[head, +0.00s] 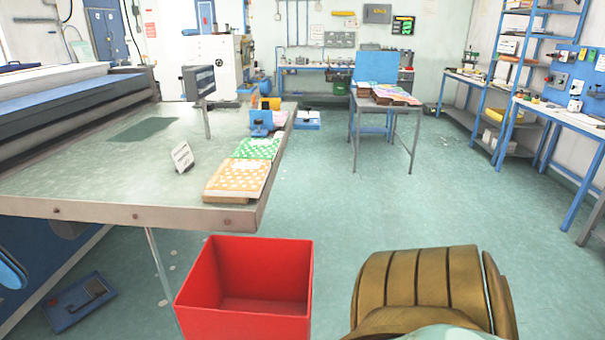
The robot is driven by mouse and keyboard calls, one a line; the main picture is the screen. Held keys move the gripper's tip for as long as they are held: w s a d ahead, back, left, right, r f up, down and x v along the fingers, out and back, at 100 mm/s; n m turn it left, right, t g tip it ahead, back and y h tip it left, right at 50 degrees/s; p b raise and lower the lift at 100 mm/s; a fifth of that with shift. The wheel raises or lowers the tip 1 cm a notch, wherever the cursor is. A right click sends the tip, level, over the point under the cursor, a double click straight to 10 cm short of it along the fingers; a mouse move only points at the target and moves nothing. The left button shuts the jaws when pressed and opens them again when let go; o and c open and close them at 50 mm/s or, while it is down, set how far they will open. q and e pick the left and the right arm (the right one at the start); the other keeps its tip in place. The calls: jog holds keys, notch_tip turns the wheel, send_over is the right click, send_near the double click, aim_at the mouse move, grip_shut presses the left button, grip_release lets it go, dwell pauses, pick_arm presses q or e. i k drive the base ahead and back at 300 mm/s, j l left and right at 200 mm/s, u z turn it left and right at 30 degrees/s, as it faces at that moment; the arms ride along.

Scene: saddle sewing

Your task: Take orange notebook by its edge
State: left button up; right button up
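The orange notebook (237,177), with white dots, lies flat at the near right corner of the big grey-green table (90,185). Its right side runs along the table's right edge and its near end lies close to the front edge. A brown layer shows under its near end; I cannot tell whether it is part of the notebook. A green dotted notebook (256,148) lies directly behind it.
An open, empty-looking red bin (245,318) stands in front of the table corner. A small white sign (182,157) stands left of the notebooks. A blue device (262,121) stands behind them. A small table (385,107) holds more colourful notebooks.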

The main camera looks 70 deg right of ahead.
aim_at(241, 179)
jog(key=z, duration=1.75)
jog(key=u, duration=0.35)
jog(key=i+l+u, duration=0.1)
jog(key=u, duration=0.3)
jog(key=l+u, duration=0.4)
jog(key=i+l+u, duration=0.1)
jog(key=u, duration=0.25)
